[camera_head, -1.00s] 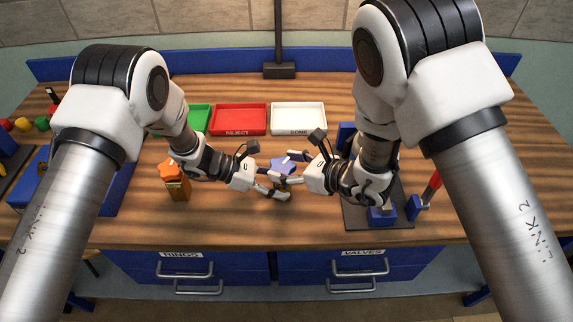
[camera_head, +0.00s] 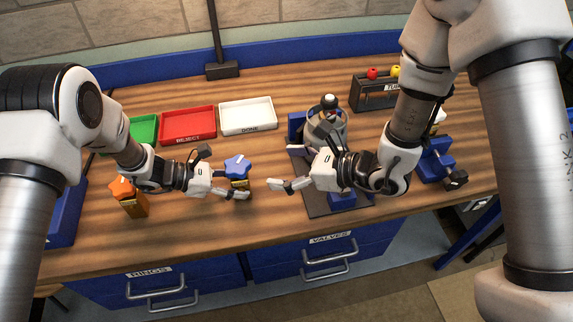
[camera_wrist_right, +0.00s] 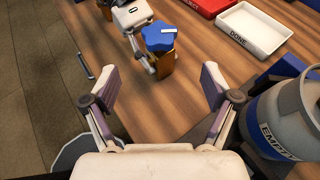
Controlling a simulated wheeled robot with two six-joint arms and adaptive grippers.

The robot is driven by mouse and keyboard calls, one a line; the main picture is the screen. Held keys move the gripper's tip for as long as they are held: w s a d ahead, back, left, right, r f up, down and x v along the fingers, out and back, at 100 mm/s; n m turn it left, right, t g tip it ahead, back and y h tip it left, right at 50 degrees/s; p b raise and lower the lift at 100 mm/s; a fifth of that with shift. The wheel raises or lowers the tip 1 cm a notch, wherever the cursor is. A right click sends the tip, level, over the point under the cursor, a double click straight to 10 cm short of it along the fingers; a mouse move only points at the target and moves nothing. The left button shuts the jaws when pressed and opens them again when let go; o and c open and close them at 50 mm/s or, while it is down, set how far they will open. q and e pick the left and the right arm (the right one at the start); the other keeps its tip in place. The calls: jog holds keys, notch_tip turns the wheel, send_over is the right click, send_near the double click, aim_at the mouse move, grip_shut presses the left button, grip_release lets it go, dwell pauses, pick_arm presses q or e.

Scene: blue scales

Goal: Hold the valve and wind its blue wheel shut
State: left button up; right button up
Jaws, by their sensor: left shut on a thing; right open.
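The valve has a blue star-shaped wheel (camera_head: 238,164) on top of a brass body (camera_head: 240,184). My left gripper (camera_head: 236,191) is shut on the brass body and holds the valve upright. My right gripper (camera_head: 285,169) is open and empty, to the right of the valve and apart from it. In the right wrist view, the blue wheel (camera_wrist_right: 160,37) and brass body (camera_wrist_right: 157,66) show beyond the open right fingers (camera_wrist_right: 160,88). The wheel hides the valve's stem.
An orange-wheeled valve (camera_head: 122,187) stands at the left. Green (camera_head: 144,130), red REJECT (camera_head: 187,138) and white DONE (camera_head: 248,129) trays line the back. A grey cylinder marked EMPTY (camera_wrist_right: 272,128) stands behind my right gripper.

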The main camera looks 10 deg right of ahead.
jog(key=shift+s+d+r, duration=0.1)
jog(key=shift+s+d, duration=0.05)
notch_tip(320, 180, up, 4)
jog(key=w+a+n+t+y, duration=0.1)
jog(key=w+n+t+y, duration=0.1)
jog(key=y, duration=0.1)
jog(key=m+y, duration=0.1)
jog(key=m, duration=0.1)
send_near(236, 165)
jog(key=shift+t, duration=0.3)
jog(key=x, duration=0.6)
jog(key=f+x, duration=0.1)
jog(key=x, duration=0.3)
jog(key=c, duration=1.2)
jog(key=shift+a, duration=0.1)
